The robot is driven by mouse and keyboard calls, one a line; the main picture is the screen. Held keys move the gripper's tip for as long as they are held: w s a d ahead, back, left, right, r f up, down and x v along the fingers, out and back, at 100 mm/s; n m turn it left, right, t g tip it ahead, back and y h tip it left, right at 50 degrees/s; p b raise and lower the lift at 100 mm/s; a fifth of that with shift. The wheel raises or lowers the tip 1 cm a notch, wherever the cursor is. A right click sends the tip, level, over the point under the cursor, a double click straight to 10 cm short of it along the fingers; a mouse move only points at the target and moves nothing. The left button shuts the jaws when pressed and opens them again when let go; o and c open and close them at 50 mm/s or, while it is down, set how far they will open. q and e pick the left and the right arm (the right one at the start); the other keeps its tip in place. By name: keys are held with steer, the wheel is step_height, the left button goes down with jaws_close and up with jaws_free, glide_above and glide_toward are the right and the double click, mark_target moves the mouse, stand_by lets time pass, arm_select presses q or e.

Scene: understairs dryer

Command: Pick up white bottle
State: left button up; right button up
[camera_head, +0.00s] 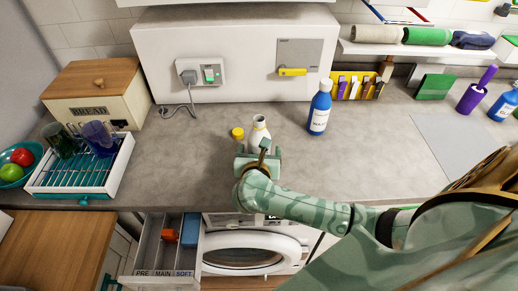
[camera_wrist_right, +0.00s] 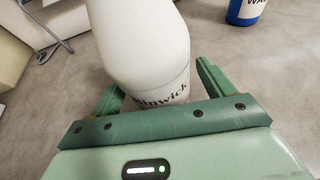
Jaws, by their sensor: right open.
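The white bottle (camera_head: 259,128) stands upright on the grey counter (camera_head: 190,150), with dark lettering low on its side. It fills the middle of the right wrist view (camera_wrist_right: 145,50). My right gripper (camera_head: 258,158) is at the bottle's near side. In the right wrist view its open green fingers (camera_wrist_right: 155,85) stand on either side of the bottle's lower part, with gaps showing. My left gripper is in neither view.
A yellow-capped item (camera_head: 237,133) stands just left of the bottle. A blue bottle (camera_head: 319,108) stands to the right. A dish rack (camera_head: 80,170) holds glasses at left. An open dispenser drawer (camera_head: 165,250) juts out below the counter. Free counter lies between the rack and the bottle.

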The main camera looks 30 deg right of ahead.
steer(key=c, duration=1.2)
steer(key=shift+r, duration=0.1)
steer(key=shift+c, duration=0.7)
